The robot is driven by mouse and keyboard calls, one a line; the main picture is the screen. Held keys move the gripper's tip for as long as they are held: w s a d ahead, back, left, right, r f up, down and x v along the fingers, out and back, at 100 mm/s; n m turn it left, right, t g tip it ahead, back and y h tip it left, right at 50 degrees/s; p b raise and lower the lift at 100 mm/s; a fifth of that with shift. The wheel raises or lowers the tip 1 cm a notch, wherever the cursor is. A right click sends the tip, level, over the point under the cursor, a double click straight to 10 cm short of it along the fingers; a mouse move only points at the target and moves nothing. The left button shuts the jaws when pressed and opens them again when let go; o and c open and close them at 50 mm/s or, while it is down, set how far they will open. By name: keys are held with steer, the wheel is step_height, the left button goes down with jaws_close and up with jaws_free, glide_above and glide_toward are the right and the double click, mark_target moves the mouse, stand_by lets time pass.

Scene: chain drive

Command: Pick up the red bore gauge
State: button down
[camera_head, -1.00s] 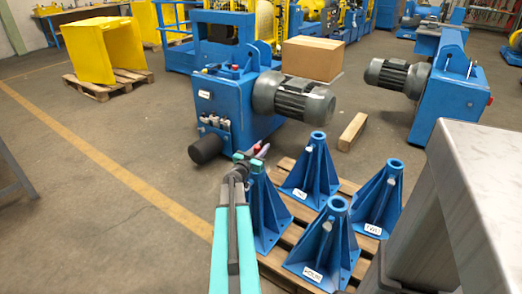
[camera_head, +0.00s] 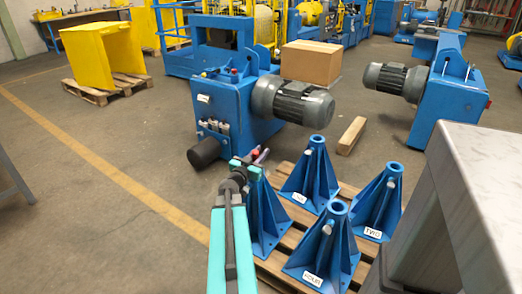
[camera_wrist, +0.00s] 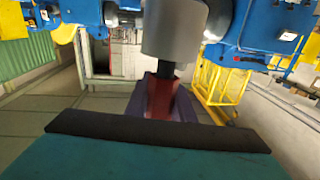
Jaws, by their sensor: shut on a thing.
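My gripper (camera_head: 246,168) is in the middle of the head view, above the nearest left blue stand and in front of the blue machine. It is shut on the red bore gauge (camera_head: 263,155), a thin reddish piece poking out beyond the jaws. In the wrist view the gauge (camera_wrist: 159,98) shows a red body with a dark neck and a grey cylinder. A dark pad edge and teal gripper part fill the bottom there. The jaws hide part of the gauge, and it looks held clear of the floor.
Several blue stands (camera_head: 313,172) stand on a wooden pallet (camera_head: 290,262) below and right of my gripper. A blue machine (camera_head: 232,112) with a grey motor (camera_head: 293,101) is behind. A grey metal table (camera_head: 485,165) is at right.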

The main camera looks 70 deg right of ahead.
steer(key=a, duration=0.2)
steer(key=s+a, duration=0.1)
steer(key=shift+s+a+r, duration=0.1)
steer(key=shift+a+r, duration=0.1)
steer(key=shift+r, duration=0.05)
steer(key=shift+a+r, duration=0.15)
steer(key=shift+a, duration=0.05)
steer(key=a+p, duration=0.1)
steer(key=p, duration=0.2)
steer(key=s+a+p, duration=0.1)
steer(key=a+p, duration=0.1)
steer(key=p, duration=0.2)
steer(key=a+p, duration=0.1)
steer(key=p, duration=0.2)
steer(key=shift+s+a+r, duration=0.15)
steer(key=shift+s+r, duration=0.05)
steer(key=shift+s, duration=0.15)
steer(key=shift+a+f+p, duration=0.1)
steer(key=shift+p, duration=0.2)
